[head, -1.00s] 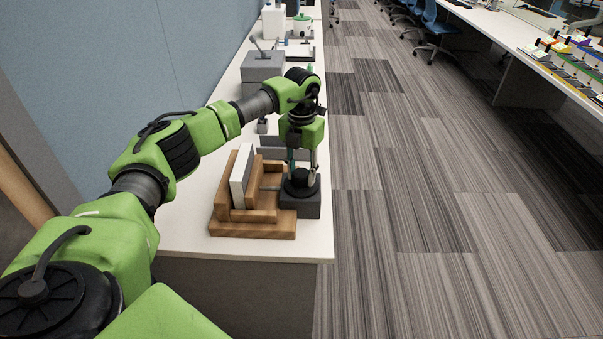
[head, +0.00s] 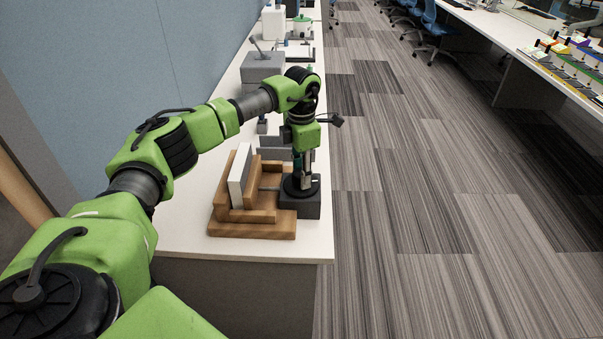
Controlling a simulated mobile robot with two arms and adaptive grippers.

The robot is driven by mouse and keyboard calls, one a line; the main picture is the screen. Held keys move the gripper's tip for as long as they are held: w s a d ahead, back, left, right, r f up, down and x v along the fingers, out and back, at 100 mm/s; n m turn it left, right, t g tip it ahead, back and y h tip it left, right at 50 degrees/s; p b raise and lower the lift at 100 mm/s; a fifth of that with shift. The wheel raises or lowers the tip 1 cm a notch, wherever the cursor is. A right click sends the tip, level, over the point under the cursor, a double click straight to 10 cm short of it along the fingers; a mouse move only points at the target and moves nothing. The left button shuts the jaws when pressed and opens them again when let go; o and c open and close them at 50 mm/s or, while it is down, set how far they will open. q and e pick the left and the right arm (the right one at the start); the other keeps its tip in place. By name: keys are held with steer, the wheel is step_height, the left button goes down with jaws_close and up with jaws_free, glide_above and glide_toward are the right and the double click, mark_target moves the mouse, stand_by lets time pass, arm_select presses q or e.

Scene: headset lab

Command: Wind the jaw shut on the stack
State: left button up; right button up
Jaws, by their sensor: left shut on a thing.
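A wooden press (head: 253,229) stands at the near end of the white bench. A white stack (head: 239,175) stands upright, slightly tilted, between its wooden back wall and the wooden jaw (head: 268,190). A thin screw rod runs from the jaw to a round black knob (head: 300,187) on a dark grey block (head: 307,208) at the right. My left gripper (head: 302,183) points straight down and is shut on the knob; its fingertips are partly hidden. Any gap between jaw and stack is too small to tell. My right gripper is out of view.
Behind the press, grey fixtures (head: 262,65) and other equipment stand along the white bench (head: 235,100). A blue partition (head: 110,60) borders the bench on the left. Open carpeted floor (head: 400,180) lies to the right.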

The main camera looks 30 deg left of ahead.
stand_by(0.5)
arm_select(q)
steer(key=o, duration=1.1)
step_height(320, 180, up, 12)
